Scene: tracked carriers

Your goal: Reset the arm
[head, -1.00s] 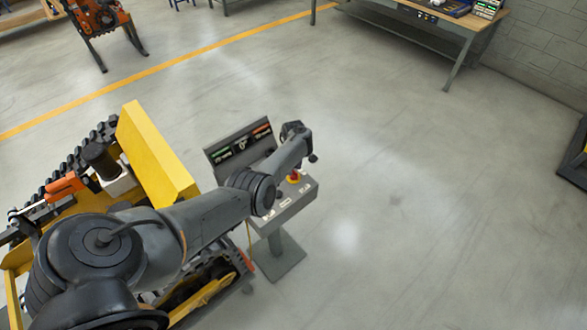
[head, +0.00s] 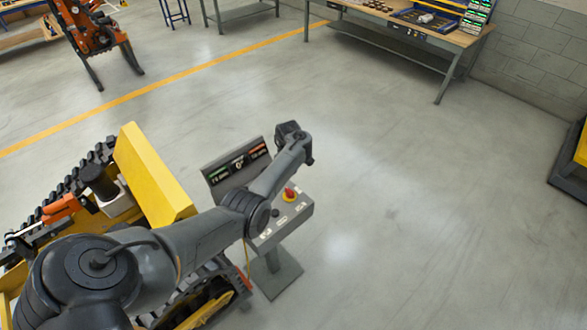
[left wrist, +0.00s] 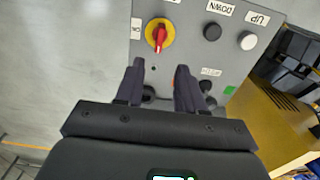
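My left arm (head: 175,250) reaches in from the lower left. Its wrist (head: 290,135) stands above a grey control console (head: 300,208), and I cannot make out its fingers in the head view. In the left wrist view my left gripper (left wrist: 159,66) has its two dark fingers apart, with nothing held between them. They point at the console panel (left wrist: 185,50). A red knob on a yellow ring (left wrist: 159,35) lies just beyond the fingertips; it also shows in the head view (head: 289,194). A black button (left wrist: 212,31) and a white button (left wrist: 248,41) sit to its right. My right gripper is out of view.
A console display (head: 238,167) stands behind the panel. A yellow tracked carrier (head: 150,175) is close on the left. An orange machine (head: 88,30) and a workbench (head: 400,40) stand at the back. The floor (head: 420,220) to the right is clear.

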